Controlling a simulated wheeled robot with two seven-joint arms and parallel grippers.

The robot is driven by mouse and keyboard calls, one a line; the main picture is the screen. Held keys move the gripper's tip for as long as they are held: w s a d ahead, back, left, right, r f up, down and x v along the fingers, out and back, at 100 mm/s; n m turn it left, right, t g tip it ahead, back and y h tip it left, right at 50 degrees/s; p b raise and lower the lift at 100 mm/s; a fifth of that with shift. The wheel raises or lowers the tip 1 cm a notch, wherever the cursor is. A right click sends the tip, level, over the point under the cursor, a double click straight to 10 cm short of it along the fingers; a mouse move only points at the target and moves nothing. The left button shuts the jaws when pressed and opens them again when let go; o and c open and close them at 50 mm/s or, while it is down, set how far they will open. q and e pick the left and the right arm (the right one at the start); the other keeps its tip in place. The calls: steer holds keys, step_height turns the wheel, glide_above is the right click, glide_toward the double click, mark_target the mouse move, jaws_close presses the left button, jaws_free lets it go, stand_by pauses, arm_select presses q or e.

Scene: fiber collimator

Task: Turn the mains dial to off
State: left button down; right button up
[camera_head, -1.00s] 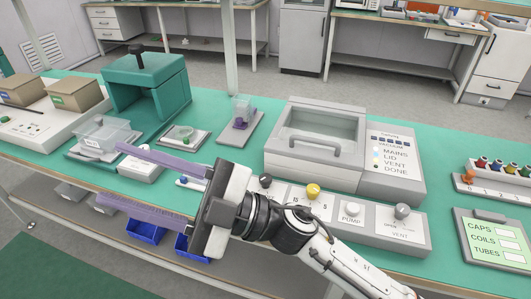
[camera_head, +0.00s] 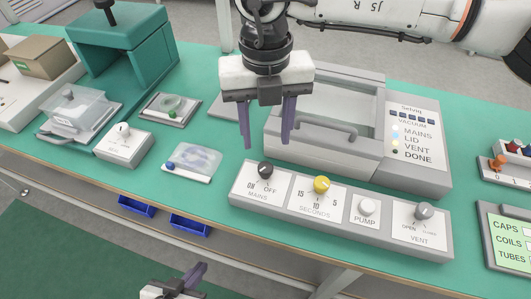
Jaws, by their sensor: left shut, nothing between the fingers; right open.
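The mains dial (camera_head: 265,169) is a dark knob near the left end of the grey control panel (camera_head: 330,233), with ON and OFF printed below it. The direction it points is too small to tell. My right gripper (camera_head: 267,145) is open and empty, its purple fingers pointing down above and behind the dial, apart from it in the picture. My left gripper (camera_head: 199,268) is shut and empty at the bottom edge, in front of the bench and only partly in view.
The panel also carries a yellow seconds dial (camera_head: 321,184), a white pump button (camera_head: 367,207) and a grey vent knob (camera_head: 424,210). The vacuum chamber (camera_head: 418,172) stands behind. A small white dial box (camera_head: 122,150) and a pouch tray (camera_head: 190,163) lie to the left.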

mark_target(265, 167)
step_height(265, 167, down, 9)
steer(key=shift+r+p, duration=0.15)
steer(key=shift+p, duration=0.3)
steer(key=c, duration=1.1)
steer(key=shift+o, duration=0.2)
